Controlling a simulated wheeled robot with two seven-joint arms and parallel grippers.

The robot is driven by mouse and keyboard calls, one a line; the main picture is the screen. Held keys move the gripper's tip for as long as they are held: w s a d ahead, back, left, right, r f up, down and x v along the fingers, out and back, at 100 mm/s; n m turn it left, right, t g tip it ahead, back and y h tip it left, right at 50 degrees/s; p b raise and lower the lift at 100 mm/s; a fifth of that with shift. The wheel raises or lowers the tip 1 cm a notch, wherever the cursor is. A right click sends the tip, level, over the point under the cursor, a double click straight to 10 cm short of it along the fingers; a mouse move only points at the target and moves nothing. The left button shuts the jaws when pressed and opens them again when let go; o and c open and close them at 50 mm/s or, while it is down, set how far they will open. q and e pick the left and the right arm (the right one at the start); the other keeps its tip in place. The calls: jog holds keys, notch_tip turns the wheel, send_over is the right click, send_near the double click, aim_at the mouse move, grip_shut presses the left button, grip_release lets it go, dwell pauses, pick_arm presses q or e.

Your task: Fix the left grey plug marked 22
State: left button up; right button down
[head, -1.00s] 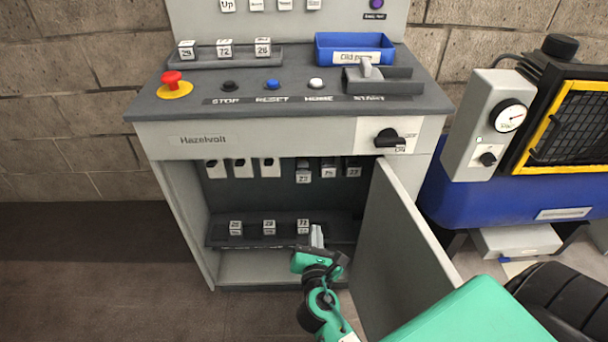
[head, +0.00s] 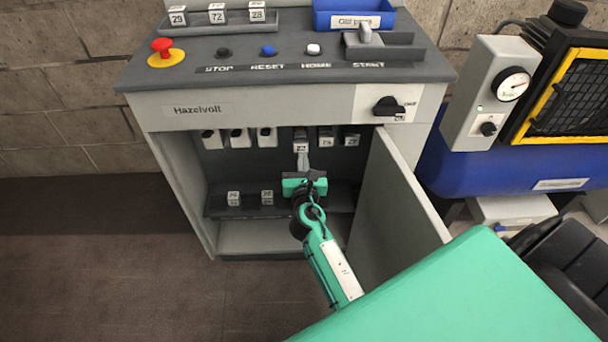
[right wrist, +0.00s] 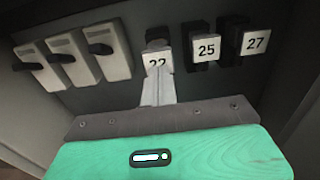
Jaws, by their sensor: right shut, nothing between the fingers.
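The left grey plug marked 22 (head: 300,146) sits in the left place of the right-hand row under the cabinet's top. In the right wrist view the plug (right wrist: 157,60) shows its white label, its lower part covered by my fingertips. My right gripper (head: 302,162) is shut with nothing between its fingers, and points up at the plug from below. In the right wrist view its fingertips (right wrist: 159,88) overlap the label's lower edge; they look in contact or very close. The plugs marked 25 (right wrist: 206,48) and 27 (right wrist: 254,43) hang to its right. My left gripper is not in view.
Several white switches (right wrist: 102,50) line up left of the plugs. Loose labelled blocks (head: 267,197) stand on a lower shelf tray. The open cabinet door (head: 395,205) stands close right of my right arm. A blue compressor (head: 500,165) is farther right.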

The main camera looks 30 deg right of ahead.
aim_at(303, 146)
jog(key=shift+x, duration=0.9)
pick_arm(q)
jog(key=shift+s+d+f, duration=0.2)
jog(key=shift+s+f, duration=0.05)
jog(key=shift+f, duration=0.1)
pick_arm(e)
jog(key=shift+w+d, duration=0.15)
jog(key=shift+w, duration=0.1)
jog(key=shift+w+d, duration=0.15)
jog(key=shift+w, duration=0.2)
jog(key=shift+x, duration=0.95)
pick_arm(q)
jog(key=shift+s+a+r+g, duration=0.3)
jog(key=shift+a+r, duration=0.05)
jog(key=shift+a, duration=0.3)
pick_arm(e)
jog(key=shift+d+r, duration=0.1)
jog(key=shift+r, duration=0.1)
jog(key=shift+r, duration=0.1)
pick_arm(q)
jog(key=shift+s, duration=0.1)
